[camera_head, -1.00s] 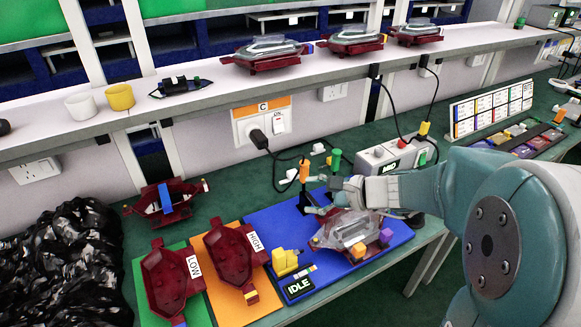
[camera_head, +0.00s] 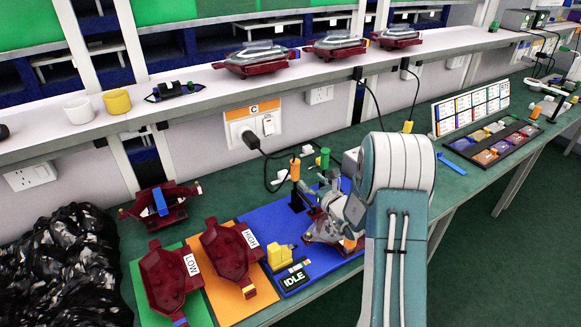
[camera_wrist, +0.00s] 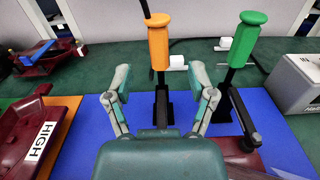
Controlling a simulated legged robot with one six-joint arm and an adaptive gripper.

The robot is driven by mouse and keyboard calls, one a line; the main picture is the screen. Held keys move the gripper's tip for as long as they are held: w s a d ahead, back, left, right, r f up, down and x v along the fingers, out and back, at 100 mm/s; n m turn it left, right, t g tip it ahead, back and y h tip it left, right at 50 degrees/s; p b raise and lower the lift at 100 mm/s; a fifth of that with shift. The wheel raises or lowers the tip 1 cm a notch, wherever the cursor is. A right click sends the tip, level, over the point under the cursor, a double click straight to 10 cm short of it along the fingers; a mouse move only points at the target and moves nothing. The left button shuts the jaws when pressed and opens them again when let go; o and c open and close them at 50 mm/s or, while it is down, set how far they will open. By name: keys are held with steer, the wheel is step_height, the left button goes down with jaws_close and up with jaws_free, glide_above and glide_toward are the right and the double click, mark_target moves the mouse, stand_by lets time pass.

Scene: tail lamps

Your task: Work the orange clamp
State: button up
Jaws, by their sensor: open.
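The orange clamp has an upright orange handle (camera_wrist: 158,42) on a dark stem, standing at the back of the blue mat; it also shows in the head view (camera_head: 295,170). The green-handled clamp (camera_wrist: 244,40) stands to its right. My gripper (camera_wrist: 160,88) is open and empty, its two fingers apart on either side of the orange clamp's stem in the wrist view, with the handle beyond and above the fingertips. I see no contact. In the head view my gripper and wrist partly hide the tail lamp (camera_head: 322,232) on the blue mat (camera_head: 262,222).
Red housings marked LOW (camera_head: 165,277) and HIGH (camera_head: 224,250) lie to the left on green and orange mats. A yellow block (camera_head: 280,257) and an IDLE display (camera_head: 293,280) sit at the mat's front. A grey power box (camera_wrist: 297,85) stands right of the green clamp.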

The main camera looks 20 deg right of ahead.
mark_target(298, 168)
steer(key=w, duration=0.3)
steer(key=w+a, duration=0.1)
steer(key=w, duration=0.2)
steer(key=w+a, duration=0.1)
steer(key=w, duration=0.1)
steer(key=shift+w, duration=0.4)
jaws_close()
